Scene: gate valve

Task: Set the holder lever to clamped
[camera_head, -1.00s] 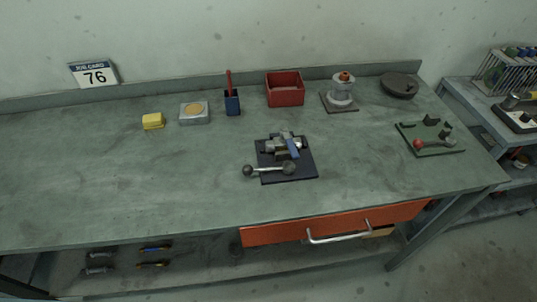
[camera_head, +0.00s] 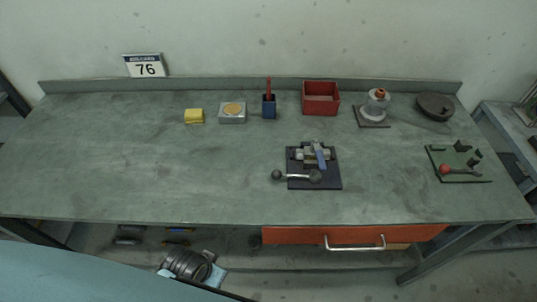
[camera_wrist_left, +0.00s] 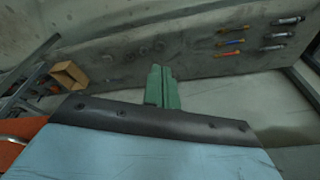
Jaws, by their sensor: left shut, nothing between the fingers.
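A dark plate (camera_head: 328,183) on the bench carries a grey metal holder (camera_head: 309,156) with a blue part (camera_head: 319,154) on it. A second lever with a red knob (camera_head: 445,169) lies on a green plate (camera_head: 467,178) at the right. I cannot tell which lever is the holder's. My left gripper's green fingers (camera_wrist_left: 162,87) are shut and empty in the left wrist view, low by the bench, away from both plates. My right gripper is not in view.
An orange drawer (camera_head: 290,235) is below. The bench's left half is clear.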

